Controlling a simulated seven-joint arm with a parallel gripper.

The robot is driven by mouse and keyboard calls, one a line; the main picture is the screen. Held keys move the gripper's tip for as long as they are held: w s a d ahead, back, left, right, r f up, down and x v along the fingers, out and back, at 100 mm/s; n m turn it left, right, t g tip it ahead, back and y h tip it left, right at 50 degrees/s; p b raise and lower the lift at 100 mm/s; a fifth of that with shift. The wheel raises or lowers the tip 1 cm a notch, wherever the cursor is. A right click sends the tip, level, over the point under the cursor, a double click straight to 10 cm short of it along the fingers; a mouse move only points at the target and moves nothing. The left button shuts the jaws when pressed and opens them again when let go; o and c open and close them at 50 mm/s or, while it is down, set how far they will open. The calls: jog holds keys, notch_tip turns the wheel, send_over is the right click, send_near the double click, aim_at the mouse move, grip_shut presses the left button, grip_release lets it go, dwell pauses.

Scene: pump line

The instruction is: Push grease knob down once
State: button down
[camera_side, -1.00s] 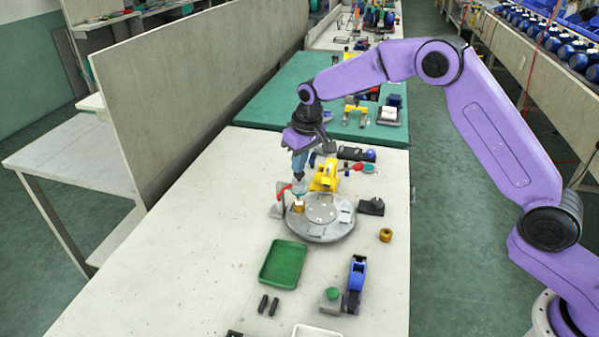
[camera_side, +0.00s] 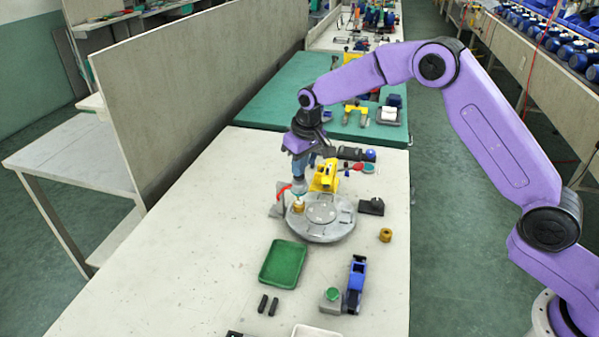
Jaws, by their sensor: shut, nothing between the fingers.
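My gripper (camera_side: 299,189) is shut and points straight down over the left edge of a round grey plate (camera_side: 316,232). Its tip is at the top of a small grease dispenser beside a grey bracket (camera_side: 276,209) with a red lever (camera_side: 284,188). The grease knob is mostly hidden by my gripper's tip; a little teal shows around the tip. I cannot tell for certain whether they touch. A small brass part (camera_side: 298,208) stands on the plate right under the dispenser.
A yellow device (camera_side: 326,176) stands close behind the plate. A black block (camera_side: 371,206) and a brass ring (camera_side: 385,235) lie to the right. A green tray (camera_side: 283,264) and a blue tool (camera_side: 357,274) lie in front. The table's left front is clear.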

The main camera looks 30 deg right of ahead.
jog(key=shift+w+v, duration=0.25)
jog(key=shift+v, duration=0.95)
jog(key=shift+w+v, duration=0.25)
jog(key=shift+v, duration=0.95)
jog(key=shift+a+r, duration=0.1)
jog(key=shift+r, duration=0.65)
